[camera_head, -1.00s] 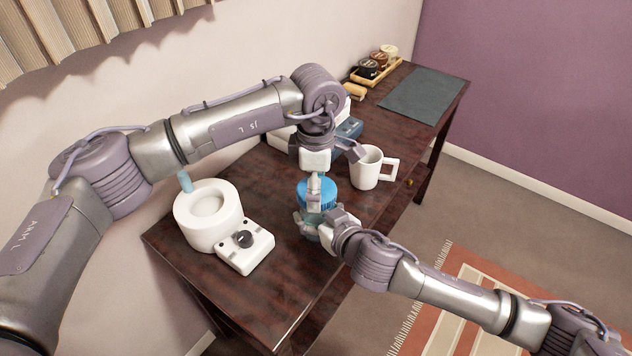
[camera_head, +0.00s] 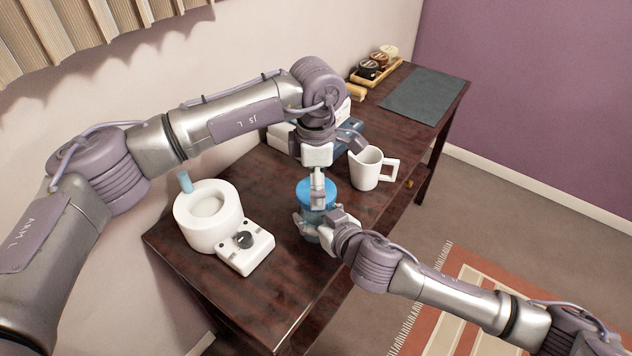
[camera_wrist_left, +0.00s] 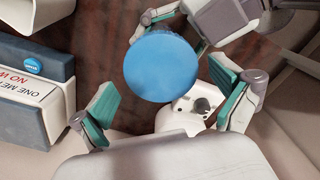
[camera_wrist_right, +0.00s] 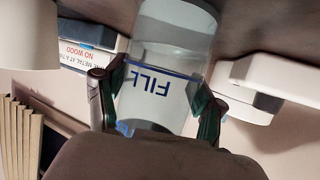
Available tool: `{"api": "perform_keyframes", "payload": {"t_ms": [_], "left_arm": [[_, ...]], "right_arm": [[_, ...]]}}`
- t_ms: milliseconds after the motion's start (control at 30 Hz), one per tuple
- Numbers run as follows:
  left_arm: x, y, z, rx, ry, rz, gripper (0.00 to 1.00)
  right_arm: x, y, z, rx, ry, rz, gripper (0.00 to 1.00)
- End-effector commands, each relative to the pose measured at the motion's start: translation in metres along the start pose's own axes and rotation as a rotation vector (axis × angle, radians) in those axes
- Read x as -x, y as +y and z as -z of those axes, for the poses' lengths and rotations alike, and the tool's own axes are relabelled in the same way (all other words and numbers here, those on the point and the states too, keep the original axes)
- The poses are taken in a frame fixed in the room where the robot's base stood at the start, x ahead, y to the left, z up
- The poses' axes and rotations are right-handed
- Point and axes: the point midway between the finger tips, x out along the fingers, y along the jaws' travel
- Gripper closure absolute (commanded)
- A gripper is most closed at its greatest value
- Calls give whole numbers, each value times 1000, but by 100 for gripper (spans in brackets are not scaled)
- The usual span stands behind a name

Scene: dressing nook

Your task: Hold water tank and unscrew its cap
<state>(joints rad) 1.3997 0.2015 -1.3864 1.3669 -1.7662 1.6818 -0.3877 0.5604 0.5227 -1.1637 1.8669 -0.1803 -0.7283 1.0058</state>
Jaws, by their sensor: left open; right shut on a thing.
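The water tank is a clear cylinder with a blue cap (camera_head: 314,190) on top, near the front edge of the dark table. In the right wrist view the tank (camera_wrist_right: 178,40) shows a blue line and the word FILL. My right gripper (camera_head: 322,224) is shut around its body, and the pads press on both sides in that view (camera_wrist_right: 160,98). My left gripper (camera_head: 318,190) points down over the cap. In the left wrist view its fingers (camera_wrist_left: 163,88) stand apart on either side of the cap (camera_wrist_left: 160,66), which is round and smooth on top. The tank's lower part is mostly hidden.
A white mug (camera_head: 366,169) stands just right of the tank. A white round machine (camera_head: 185,222) with a knobbed box (camera_head: 251,254) is on the left. A labelled box (camera_wrist_left: 30,100) is behind my left gripper. A grey mat (camera_head: 425,94) and jar tray (camera_head: 378,73) lie farther back.

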Motion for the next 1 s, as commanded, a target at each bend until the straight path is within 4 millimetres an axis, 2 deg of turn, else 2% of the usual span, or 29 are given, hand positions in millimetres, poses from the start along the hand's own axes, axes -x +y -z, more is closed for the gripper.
{"api": "perform_keyframes", "payload": {"t_ms": [100,267,433,533,667,1000], "left_arm": [[18,0,0,-1,-1,-4,0],[34,0,0,0,0,-2,0],[60,1,0,77,-2,-4,0],[67,0,0,111,0,0,0],[57,-1,0,115,1,3,0],[6,-1,0,114,1,3,0]], "right_arm": [[0,1,0,0,0,-1,100],[0,1,0,0,0,-2,100],[0,1,0,0,0,-2,100],[0,1,0,0,0,-2,100],[0,1,0,0,0,-2,100],[0,1,0,0,0,-1,100]]}}
